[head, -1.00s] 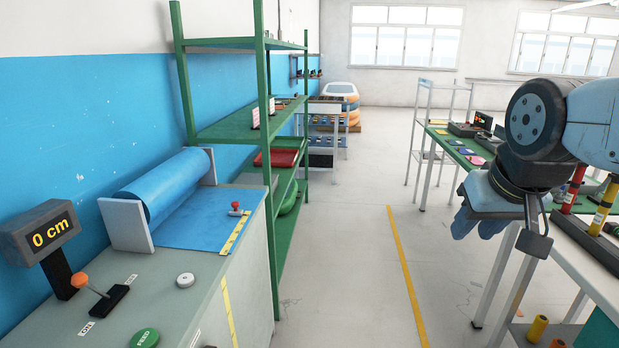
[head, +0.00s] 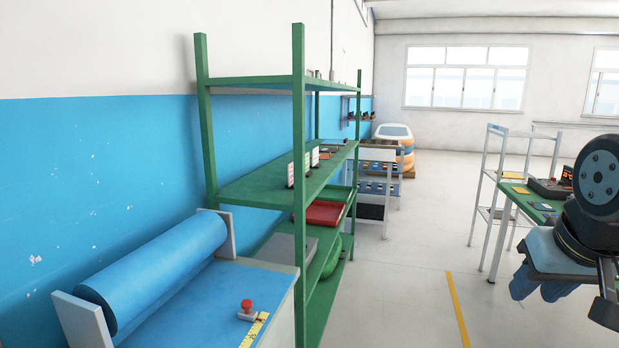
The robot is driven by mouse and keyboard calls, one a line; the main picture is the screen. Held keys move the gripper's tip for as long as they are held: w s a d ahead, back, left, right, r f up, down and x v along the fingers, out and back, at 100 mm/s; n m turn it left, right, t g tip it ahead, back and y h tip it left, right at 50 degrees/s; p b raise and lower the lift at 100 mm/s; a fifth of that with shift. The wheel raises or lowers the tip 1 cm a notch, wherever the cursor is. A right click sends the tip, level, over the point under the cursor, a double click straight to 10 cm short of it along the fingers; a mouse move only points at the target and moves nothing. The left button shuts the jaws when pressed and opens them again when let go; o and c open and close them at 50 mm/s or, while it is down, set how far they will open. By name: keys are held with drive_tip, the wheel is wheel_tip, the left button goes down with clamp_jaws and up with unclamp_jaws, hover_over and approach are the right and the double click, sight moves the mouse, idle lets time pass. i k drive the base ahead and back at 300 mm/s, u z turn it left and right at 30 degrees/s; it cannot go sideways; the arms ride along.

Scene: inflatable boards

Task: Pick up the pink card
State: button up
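Several small upright cards stand on the middle shelf of the green rack. The nearest one looks pink and white (head: 291,173), with paler ones just behind it; they are too small to read. My gripper (head: 548,283) hangs at the right edge of the view, pale blue fingers pointing down, well to the right of the rack and far from the cards. I see nothing held in it, but its finger gap is not clear.
The green rack (head: 300,200) stands by the blue wall, with a red tray (head: 325,213) on a lower shelf. A blue roll (head: 155,270) sits on a bench at front left. A green-topped table (head: 530,200) is at right. The floor between is clear.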

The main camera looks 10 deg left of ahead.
sight(289, 184)
drive_tip(key=i, duration=2.05)
drive_tip(key=u, duration=1.5)
drive_tip(key=k, duration=0.85)
drive_tip(key=u, duration=0.2)
drive_tip(key=i, duration=0.75)
drive_tip(key=z, duration=0.05)
